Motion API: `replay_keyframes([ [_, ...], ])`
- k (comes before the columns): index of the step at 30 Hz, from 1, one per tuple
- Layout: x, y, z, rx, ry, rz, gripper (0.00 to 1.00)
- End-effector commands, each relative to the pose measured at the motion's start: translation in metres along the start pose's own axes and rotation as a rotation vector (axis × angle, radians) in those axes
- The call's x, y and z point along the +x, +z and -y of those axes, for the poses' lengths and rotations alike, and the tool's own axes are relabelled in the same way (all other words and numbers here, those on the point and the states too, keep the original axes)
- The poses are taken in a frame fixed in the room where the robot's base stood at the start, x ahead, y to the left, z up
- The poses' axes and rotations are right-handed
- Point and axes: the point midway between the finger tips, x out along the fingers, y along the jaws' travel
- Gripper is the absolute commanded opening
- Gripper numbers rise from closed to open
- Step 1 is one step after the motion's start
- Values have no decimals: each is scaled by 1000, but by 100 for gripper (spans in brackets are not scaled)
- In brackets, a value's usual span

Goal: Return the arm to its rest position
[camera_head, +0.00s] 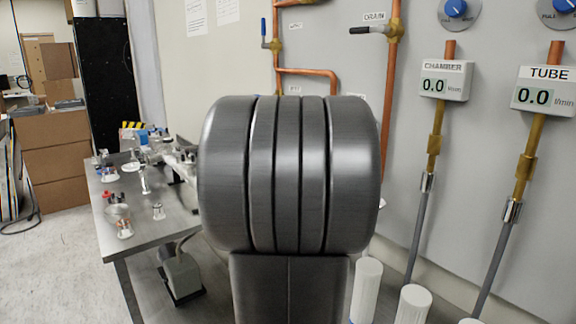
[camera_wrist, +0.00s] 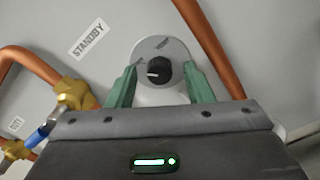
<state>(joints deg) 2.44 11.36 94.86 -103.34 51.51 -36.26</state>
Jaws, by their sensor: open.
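My gripper (camera_wrist: 160,72) shows in the wrist view with two green fingers, open and apart. A black knob (camera_wrist: 159,71) with a white pointer mark on a round grey plate (camera_wrist: 145,48) appears in the gap between the fingertips. Clear space shows between the knob and each finger; I cannot tell how far the fingertips are from the plate. In the head view my own dark arm link fills the middle and hides my gripper and the knob.
A STANDBY label (camera_wrist: 89,39) and copper pipes (camera_wrist: 213,45) flank the knob. Brass valves, pipes, a CHAMBER meter (camera_head: 445,80) and a TUBE meter (camera_head: 543,91) line the wall at right.

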Motion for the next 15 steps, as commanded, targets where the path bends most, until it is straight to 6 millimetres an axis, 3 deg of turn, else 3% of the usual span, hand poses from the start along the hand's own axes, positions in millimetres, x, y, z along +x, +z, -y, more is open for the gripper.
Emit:
replay_keyframes([
  [10,-2,0,0,1,1,0,47],
  [15,-17,0,-1,0,4,0,47],
])
